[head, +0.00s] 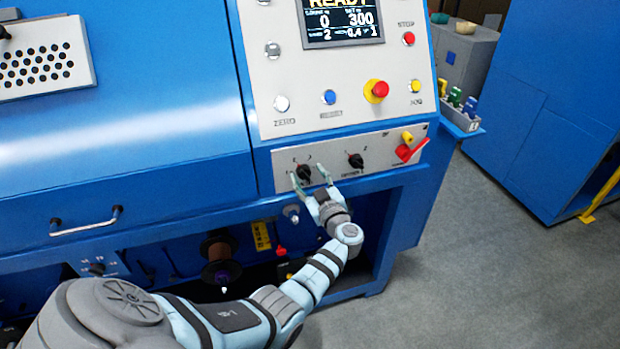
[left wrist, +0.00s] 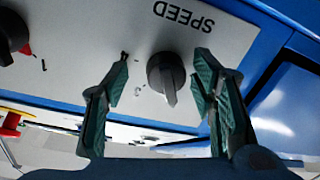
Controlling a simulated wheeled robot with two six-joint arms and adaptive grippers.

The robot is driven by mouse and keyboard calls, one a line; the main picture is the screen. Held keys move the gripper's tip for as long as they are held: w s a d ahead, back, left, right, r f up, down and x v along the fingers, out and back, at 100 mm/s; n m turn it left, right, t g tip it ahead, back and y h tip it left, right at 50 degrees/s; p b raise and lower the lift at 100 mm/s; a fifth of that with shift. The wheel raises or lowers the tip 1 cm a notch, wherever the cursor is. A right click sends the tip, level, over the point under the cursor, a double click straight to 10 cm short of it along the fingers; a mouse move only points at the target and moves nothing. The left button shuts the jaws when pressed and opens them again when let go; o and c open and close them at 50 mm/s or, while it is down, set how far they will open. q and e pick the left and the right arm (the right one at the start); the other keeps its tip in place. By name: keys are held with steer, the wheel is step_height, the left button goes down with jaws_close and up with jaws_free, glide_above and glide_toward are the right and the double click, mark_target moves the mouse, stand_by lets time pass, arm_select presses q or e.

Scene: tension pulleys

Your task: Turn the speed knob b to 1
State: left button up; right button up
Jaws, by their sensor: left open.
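The speed knob (head: 303,172) is a small black rotary knob on the grey lower panel. In the left wrist view the knob (left wrist: 163,73) sits beside the upside-down word SPEED, its raised ridge pointing down and slightly right in the picture. A small mark is left of it, too small to read surely. My left gripper (head: 309,174) is open at the panel, fingers on either side of the knob. In the left wrist view the gripper's fingertips (left wrist: 164,56) show a gap to the knob on both sides. My right gripper is not in view.
A second black knob (head: 355,160) sits to the right, then a red lever switch (head: 411,150). Above are a red stop button (head: 376,90), a blue button (head: 328,97) and a screen (head: 342,20). A spool (head: 221,262) sits in the open bay below.

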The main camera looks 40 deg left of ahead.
arm_select(q)
steer(key=shift+a, duration=0.2)
steer(key=shift+s+a+r, duration=0.1)
steer(key=shift+s+r, duration=0.15)
steer(key=shift+c, duration=0.9)
steer(key=c, duration=1)
steer(key=shift+o, duration=0.2)
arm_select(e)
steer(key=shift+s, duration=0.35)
